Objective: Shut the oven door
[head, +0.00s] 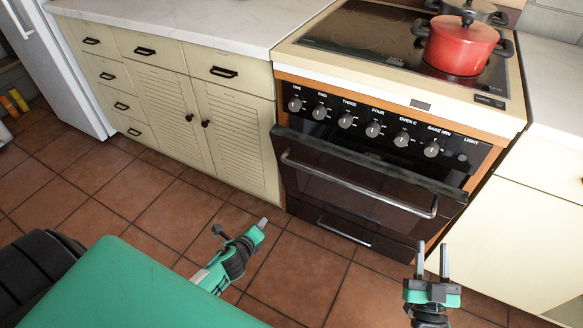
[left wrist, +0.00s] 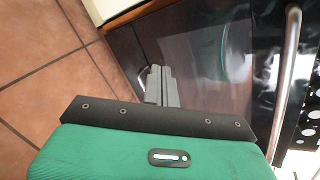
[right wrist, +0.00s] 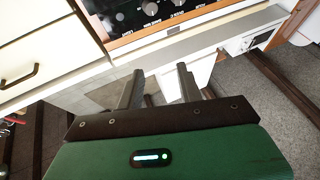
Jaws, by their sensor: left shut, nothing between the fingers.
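The oven door (head: 352,190) is dark, with a long silver bar handle (head: 350,187). It is tilted slightly outward, with a dark gap between its top edge and the knob panel (head: 370,128). My left gripper (head: 262,222) is in front of the oven's lower left side, apart from the handle; its fingers are together and empty. In the left wrist view the shut fingers (left wrist: 160,86) point at the dark oven front, with the handle (left wrist: 287,75) at the right. My right gripper (head: 432,246) is open and empty, below the handle's right end in the picture.
A red pot (head: 460,45) and another pot behind it stand on the hob (head: 370,35). Cream cabinets (head: 185,105) flank the oven at the left and right. A white fridge (head: 60,65) is at the far left. The tiled floor (head: 150,205) before the cabinets is clear.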

